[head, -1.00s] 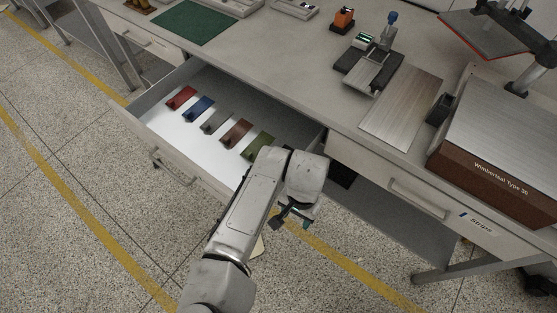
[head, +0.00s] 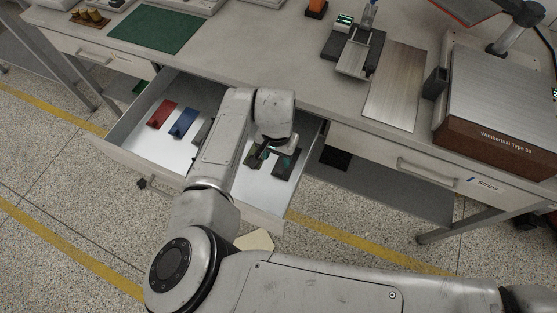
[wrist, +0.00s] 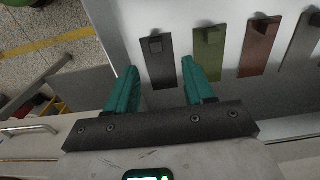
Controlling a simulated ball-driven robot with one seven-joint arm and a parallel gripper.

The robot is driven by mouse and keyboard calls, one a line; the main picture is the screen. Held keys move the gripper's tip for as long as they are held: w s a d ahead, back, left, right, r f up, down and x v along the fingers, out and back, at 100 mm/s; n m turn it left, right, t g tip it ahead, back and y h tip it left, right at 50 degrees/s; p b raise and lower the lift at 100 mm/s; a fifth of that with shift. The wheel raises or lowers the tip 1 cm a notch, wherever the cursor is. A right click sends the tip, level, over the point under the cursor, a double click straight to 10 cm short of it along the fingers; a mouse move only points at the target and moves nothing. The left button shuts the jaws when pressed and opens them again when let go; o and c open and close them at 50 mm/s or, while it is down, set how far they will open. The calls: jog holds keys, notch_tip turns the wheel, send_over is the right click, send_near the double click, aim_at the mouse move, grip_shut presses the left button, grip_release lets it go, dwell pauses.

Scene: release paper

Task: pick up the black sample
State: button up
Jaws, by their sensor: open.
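The black sample (wrist: 160,66) lies in the open drawer, a dark flat strip with a small raised block near one end. In the wrist view it is between and just beyond my gripper's (wrist: 160,66) two teal fingers, with clear gaps on both sides. My gripper is open and empty. In the head view the gripper (head: 270,153) is over the drawer's right part, and the black sample (head: 286,165) shows next to it. I cannot tell the exact height of the fingers above it.
Beside it lie an olive green sample (wrist: 209,52), a brown one (wrist: 259,47) and a grey one (wrist: 305,40). Red (head: 161,114) and blue (head: 184,122) samples lie further left. The drawer's front wall (head: 160,176) and the worktop edge (head: 215,82) bound the space.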

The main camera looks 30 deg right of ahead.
send_over(279, 174)
jog(key=f, duration=0.4)
jog(key=shift+w+a+f, duration=0.15)
jog(key=shift+w, duration=0.15)
jog(key=shift+s+f+p, duration=0.2)
jog(key=shift+f, duration=1.15)
jog(key=shift+s+f+p, duration=0.2)
jog(key=shift+f, duration=1.15)
grip_shut()
